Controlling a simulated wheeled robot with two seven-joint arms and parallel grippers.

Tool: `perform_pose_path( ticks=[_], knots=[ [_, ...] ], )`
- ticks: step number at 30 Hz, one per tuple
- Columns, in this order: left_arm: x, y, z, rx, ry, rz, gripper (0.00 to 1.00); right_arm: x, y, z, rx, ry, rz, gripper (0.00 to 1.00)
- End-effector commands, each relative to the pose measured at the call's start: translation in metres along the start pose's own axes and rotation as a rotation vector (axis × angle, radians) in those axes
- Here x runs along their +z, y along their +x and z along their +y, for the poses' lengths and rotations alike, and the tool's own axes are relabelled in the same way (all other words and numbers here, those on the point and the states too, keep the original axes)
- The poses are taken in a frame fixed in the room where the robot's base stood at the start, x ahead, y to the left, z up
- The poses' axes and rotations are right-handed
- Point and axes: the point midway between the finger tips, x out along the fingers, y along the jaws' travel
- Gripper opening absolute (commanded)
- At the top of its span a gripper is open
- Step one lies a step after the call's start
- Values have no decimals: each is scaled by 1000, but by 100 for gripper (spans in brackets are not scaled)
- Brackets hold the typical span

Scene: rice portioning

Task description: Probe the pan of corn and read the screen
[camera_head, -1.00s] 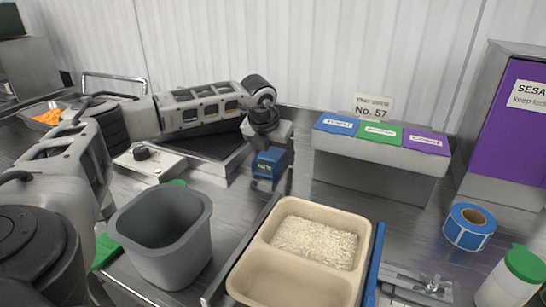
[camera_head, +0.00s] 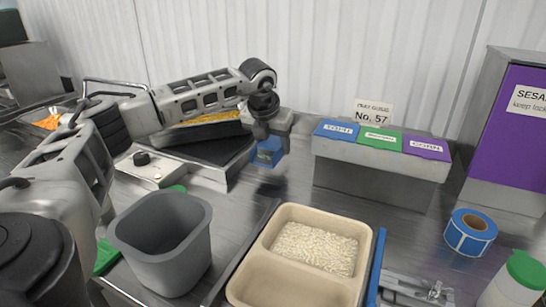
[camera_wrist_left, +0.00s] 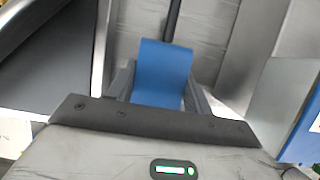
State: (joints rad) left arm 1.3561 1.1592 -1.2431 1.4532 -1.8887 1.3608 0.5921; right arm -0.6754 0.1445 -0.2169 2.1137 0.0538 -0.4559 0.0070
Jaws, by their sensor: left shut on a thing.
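My left gripper (camera_head: 268,142) is shut on a blue probe device (camera_head: 268,153) and holds it above the steel counter, left of the labelled bins. Its screen is too small and blurred to read, and I cannot make out a probe tip. In the left wrist view the blue device (camera_wrist_left: 162,75) sits between the fingers. A strip of yellow (camera_head: 210,118), which may be the corn, shows behind my left forearm above a dark-topped unit (camera_head: 215,150). My arm hides most of it. My right gripper is not in view.
A grey bin (camera_head: 165,240) and a beige tray (camera_head: 240,287) holding rice stand in front. Lidded bins (camera_head: 365,180) with blue, green and purple labels stand at the back, under a No. 57 sign (camera_head: 372,110). A blue tape roll (camera_head: 470,232) lies at right.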

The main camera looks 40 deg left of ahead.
Motion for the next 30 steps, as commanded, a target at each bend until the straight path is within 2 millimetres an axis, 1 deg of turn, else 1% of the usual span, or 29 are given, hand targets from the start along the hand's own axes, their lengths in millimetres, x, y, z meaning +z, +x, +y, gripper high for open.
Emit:
perform_pose_path(
  ticks=[1, 4, 10, 15, 25, 27, 30],
  knots=[
    [6, -11, -1, -3, 0, -5, 28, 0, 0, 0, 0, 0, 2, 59],
    [13, -29, -1, -3, 0, -4, 28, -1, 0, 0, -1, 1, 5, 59],
    [23, -54, -1, -2, 1, -2, 28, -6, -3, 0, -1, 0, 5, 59],
    [30, -73, 0, -1, 0, 0, 28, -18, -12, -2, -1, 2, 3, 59],
    [43, -104, -1, -1, 1, 1, 28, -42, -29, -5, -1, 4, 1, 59],
    [45, -108, -1, -1, 1, 1, 28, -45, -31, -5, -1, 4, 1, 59],
    [45, -108, 0, 0, 1, 1, 28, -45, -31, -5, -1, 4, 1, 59]
  ],
)
